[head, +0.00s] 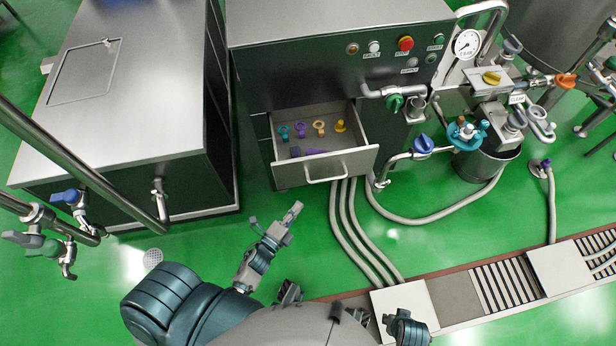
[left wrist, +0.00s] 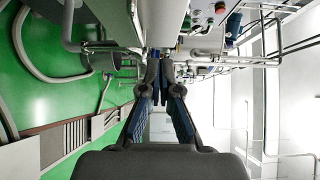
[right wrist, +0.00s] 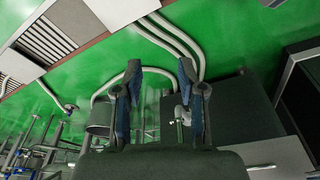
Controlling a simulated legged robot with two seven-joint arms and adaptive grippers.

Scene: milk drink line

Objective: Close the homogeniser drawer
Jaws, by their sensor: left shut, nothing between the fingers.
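The homogeniser (head: 300,75) is a dark cabinet with a steel top. Its drawer (head: 363,142) is pulled out, with a steel front and a bar handle (head: 326,177). Several small teal, purple, yellow and orange parts (head: 319,127) lie inside. My left gripper (head: 294,210) is just in front of and below the drawer front in the head view, apart from the handle. Its fingers are together and empty, as the left wrist view (left wrist: 162,68) shows.
Grey hoses (head: 350,225) run over the green floor right of the drawer to a floor channel (head: 460,300). A steel-topped cabinet (head: 130,90) stands left. Pipes, valves and a bucket (head: 485,165) are at the right.

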